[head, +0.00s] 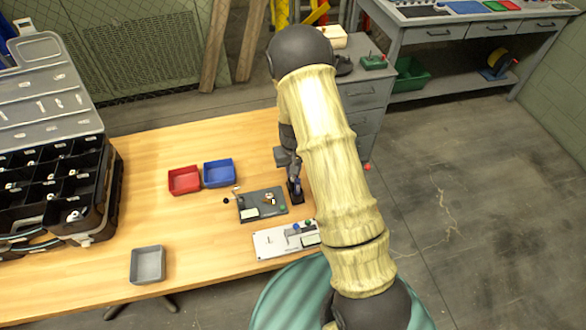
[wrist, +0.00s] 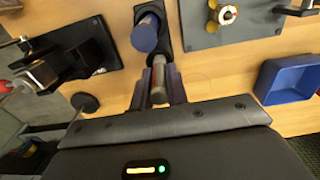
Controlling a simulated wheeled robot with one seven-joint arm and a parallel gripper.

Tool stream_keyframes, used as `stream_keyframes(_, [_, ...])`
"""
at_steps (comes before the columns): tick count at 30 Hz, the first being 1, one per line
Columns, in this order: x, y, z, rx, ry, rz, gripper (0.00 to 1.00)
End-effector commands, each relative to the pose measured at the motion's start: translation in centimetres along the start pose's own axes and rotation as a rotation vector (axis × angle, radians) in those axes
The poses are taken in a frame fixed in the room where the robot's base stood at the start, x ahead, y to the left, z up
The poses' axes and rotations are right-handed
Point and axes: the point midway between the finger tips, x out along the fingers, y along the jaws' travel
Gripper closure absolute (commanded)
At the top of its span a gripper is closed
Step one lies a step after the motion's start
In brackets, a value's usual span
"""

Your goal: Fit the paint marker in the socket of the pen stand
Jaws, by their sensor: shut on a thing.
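The paint marker (wrist: 147,34) shows in the wrist view as a cylinder with a blue end and a grey-brown body. My gripper (wrist: 160,82) is shut on its body; the fingers stand on both sides of it. The pen stand (wrist: 187,42), a black block, lies below and around the blue end in this view. Whether the marker's end is inside the socket or above it, I cannot tell; the marker covers the socket. In the head view my gripper (head: 291,172) is small and partly hidden by my arm, close over the dark pen stand (head: 295,195) on the wooden table.
A grey plate with small fittings (head: 250,212) lies left of the stand, a white panel (head: 270,246) in front. Red (head: 184,181) and blue (head: 219,173) trays stand to the left, a grey tray (head: 148,265) nearer. A black compartment case (head: 85,225) fills the far left.

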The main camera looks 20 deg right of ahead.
Motion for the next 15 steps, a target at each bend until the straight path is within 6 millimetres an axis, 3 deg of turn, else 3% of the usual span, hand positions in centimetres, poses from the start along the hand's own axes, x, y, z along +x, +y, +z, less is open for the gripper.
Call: stream_keyframes(15, [0.5,0.03,0.0,0.0,0.0,0.0,1.0])
